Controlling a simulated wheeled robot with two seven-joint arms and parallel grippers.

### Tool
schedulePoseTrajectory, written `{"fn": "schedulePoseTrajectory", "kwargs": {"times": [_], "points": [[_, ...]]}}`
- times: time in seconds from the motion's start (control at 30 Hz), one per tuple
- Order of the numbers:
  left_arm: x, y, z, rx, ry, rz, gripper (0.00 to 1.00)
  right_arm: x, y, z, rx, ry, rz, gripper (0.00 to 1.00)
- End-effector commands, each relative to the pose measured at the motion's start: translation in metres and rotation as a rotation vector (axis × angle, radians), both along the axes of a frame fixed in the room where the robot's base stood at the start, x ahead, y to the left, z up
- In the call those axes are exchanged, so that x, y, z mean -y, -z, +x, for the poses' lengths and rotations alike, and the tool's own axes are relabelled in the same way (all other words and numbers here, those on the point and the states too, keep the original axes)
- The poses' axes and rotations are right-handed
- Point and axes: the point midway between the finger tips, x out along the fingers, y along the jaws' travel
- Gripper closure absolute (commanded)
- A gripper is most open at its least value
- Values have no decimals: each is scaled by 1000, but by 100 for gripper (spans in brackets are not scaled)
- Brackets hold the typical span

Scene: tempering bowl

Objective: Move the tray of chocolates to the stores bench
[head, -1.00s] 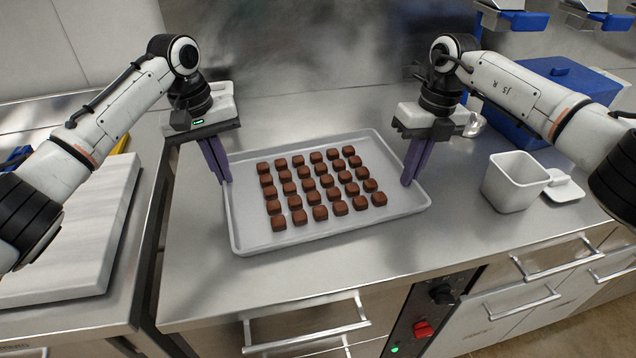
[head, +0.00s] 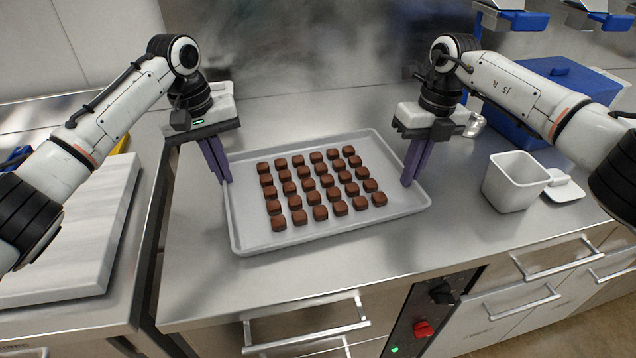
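The tray of chocolates (head: 330,232) is a pale grey shallow tray lying on the steel bench, with several rows of brown chocolates (head: 320,183) in it. My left gripper (head: 221,181) points down at the tray's left rim. Its purple fingers are close together, with the rim appearing to lie between them. My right gripper (head: 408,183) is at the right rim in the same way, its fingers close together on the edge. The fingertips partly hide the rim at both sides. The tray looks level and rests on or very close to the bench top.
The steel bench (head: 300,280) is clear in front of the tray. A white square container (head: 511,187) with a small white piece (head: 564,188) beside it stands at the right. A blue box (head: 560,85) is behind. A pale slab (head: 70,230) lies on the separate left bench, across a gap.

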Motion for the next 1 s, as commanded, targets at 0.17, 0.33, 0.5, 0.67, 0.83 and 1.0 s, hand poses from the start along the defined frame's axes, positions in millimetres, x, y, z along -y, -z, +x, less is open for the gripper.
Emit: {"fn": "schedulePoseTrajectory", "kwargs": {"times": [0.17,0.33,0.5,0.67,0.83,1.0], "points": [[0,-1,0,0,0,0,100,0,-1,0,2,0,1,100],[0,-3,1,3,0,-1,100,0,-4,1,3,0,2,100],[0,-11,1,2,0,-1,100,0,-11,1,3,0,2,100],[0,-24,1,2,0,-1,100,0,-25,1,3,0,2,100],[0,-41,1,2,0,-1,100,0,-41,1,3,0,1,100],[0,-51,0,2,0,0,100,0,-51,1,3,0,1,100]]}}
